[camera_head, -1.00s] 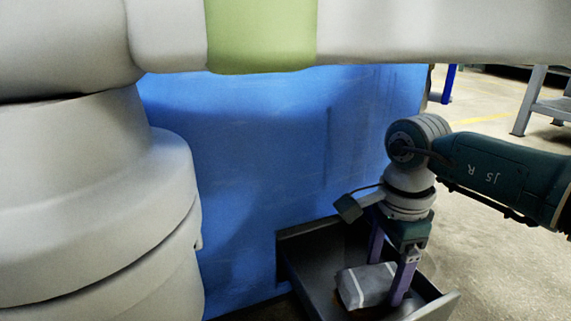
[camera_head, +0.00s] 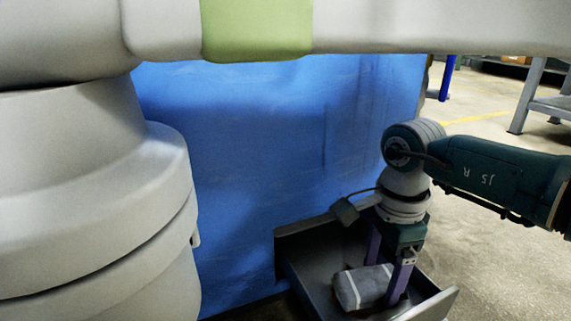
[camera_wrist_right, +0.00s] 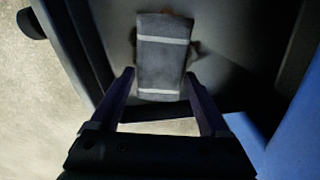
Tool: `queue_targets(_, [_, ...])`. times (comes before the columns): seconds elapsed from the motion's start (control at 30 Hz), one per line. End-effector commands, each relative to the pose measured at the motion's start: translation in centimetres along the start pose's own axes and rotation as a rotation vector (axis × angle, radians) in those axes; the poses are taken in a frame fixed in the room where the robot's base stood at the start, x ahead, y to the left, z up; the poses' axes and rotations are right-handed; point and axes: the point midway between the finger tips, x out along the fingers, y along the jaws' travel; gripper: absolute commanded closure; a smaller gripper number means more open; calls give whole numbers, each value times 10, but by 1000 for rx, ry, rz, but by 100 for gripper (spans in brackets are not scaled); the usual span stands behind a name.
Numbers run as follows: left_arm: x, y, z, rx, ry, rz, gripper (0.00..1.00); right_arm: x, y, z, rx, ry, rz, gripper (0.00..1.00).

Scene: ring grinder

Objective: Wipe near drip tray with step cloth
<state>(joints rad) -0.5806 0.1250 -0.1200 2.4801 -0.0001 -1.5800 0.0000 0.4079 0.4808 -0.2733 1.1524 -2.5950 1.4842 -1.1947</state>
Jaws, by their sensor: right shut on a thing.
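The drip tray (camera_head: 318,262) is a dark, open, shallow box at the foot of a blue panel. The cloth (camera_head: 360,288) is grey with white stripes and sits in it, apparently on its floor. The cloth also shows in the right wrist view (camera_wrist_right: 163,62), with a brown stain (camera_wrist_right: 196,48) showing past its edges. My right gripper (camera_head: 382,292) points down into the tray and is shut on the cloth, with one purple finger on either side of it. The exact contact is hard to see in the wrist view. My left gripper is out of view.
The tray's walls (camera_head: 440,305) stand close around the right gripper. The blue panel (camera_head: 250,170) rises behind. Large pale bodies at the top and left hide much of the view; I cannot tell what they are. Bare floor (camera_head: 480,260) lies at right.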

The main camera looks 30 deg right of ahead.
Motion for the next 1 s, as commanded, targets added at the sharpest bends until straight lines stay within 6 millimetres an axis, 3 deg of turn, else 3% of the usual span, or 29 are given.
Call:
queue_targets(0.57, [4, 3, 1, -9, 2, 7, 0, 9, -1, 0, 1, 1, -1, 82])
queue_targets(1.0, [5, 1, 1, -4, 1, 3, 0, 7, -34, 8, 2, 0, -1, 82])
